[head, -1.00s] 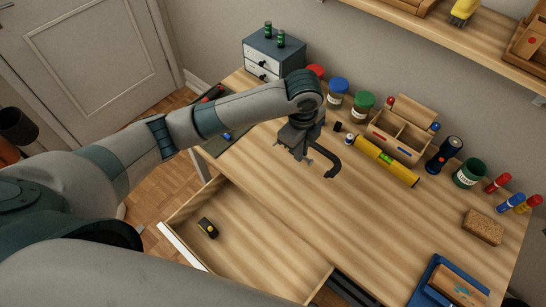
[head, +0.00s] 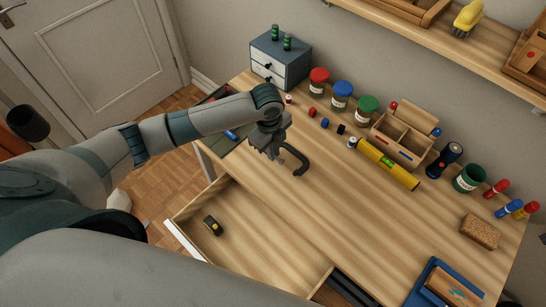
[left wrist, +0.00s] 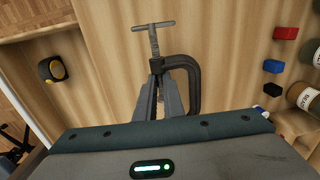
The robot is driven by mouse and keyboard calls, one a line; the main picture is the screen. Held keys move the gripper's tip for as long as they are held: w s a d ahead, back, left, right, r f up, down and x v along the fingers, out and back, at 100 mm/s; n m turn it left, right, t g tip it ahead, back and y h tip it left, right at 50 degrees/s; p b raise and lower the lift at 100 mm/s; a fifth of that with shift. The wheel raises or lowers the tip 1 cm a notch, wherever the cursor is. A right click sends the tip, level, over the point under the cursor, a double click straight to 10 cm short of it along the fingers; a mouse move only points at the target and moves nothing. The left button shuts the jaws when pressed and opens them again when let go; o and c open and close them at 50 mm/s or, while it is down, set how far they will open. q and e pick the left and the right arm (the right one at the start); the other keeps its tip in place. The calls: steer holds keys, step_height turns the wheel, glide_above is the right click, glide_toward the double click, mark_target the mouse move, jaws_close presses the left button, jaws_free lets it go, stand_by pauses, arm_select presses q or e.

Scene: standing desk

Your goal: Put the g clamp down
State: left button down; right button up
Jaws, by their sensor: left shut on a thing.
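The g clamp (head: 298,160) is a dark grey C-shaped clamp. My left gripper (head: 268,152) is shut on it over the left part of the desk top, behind the open drawer. In the left wrist view the clamp (left wrist: 194,88) shows its curved frame to the right and its screw with a T-bar at the top, with the gripper fingers (left wrist: 158,92) closed around its near part. Whether the clamp touches the desk top (head: 340,215) I cannot tell. My right gripper is in neither view.
An open drawer (head: 255,240) holds a yellow and black tape measure (head: 212,225). Jars, a yellow spirit level (head: 388,164), a wooden organizer (head: 402,142) and a torch (head: 444,160) line the back. A small drawer cabinet (head: 281,60) stands at the back left. The desk middle is clear.

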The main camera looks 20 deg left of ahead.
arm_select(q)
steer(key=shift+f, duration=0.1)
step_height(320, 180, down, 3)
steer(key=shift+r+p, duration=0.2)
steer(key=shift+p, duration=0.45)
steer(key=shift+f, duration=0.55)
steer(key=c, duration=1.9)
jaws_free()
steer(key=shift+o, duration=0.2)
step_height(320, 180, up, 12)
steer(key=s+b, duration=0.1)
steer(key=b, duration=0.1)
steer(key=shift+a, duration=0.2)
